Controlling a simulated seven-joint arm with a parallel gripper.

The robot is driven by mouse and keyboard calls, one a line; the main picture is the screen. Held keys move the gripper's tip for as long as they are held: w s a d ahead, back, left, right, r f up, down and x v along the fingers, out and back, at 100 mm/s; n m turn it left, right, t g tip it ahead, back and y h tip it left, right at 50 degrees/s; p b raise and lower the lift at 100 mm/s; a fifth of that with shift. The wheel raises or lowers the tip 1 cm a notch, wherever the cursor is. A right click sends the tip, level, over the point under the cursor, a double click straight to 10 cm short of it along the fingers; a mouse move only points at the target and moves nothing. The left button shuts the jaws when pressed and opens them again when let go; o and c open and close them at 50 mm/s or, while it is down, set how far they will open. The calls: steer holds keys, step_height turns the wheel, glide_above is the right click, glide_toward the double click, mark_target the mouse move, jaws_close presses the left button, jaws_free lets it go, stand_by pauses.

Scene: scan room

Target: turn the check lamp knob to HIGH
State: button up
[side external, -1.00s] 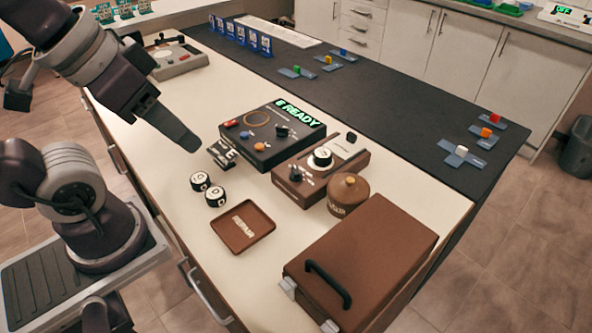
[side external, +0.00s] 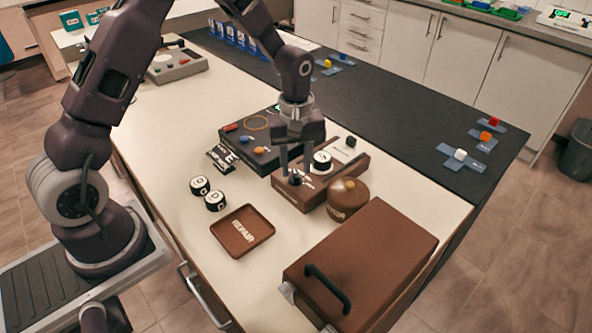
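A brown control box (side external: 347,171) stands on the pale worktop. It carries a small dark knob (side external: 295,178) at its near left and a larger white-topped knob (side external: 322,160) further right. Their lettering is too small to read, so I cannot tell which is the check lamp knob or its setting. My gripper (side external: 297,170) points down over the left part of this box. Its two fingers are apart, above and around the small dark knob. Contact with the knob cannot be made out.
A black box (side external: 251,158) with a partly hidden green display stands to the left. A round brown pot (side external: 346,194) is close on the right. A brown case (side external: 375,257), a REPAIR tray (side external: 262,222) and two round black-and-white pieces (side external: 207,193) are nearer.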

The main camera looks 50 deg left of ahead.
mark_target(295, 177)
step_height(295, 177, down, 2)
steer(key=shift+f, duration=0.15)
jaws_close()
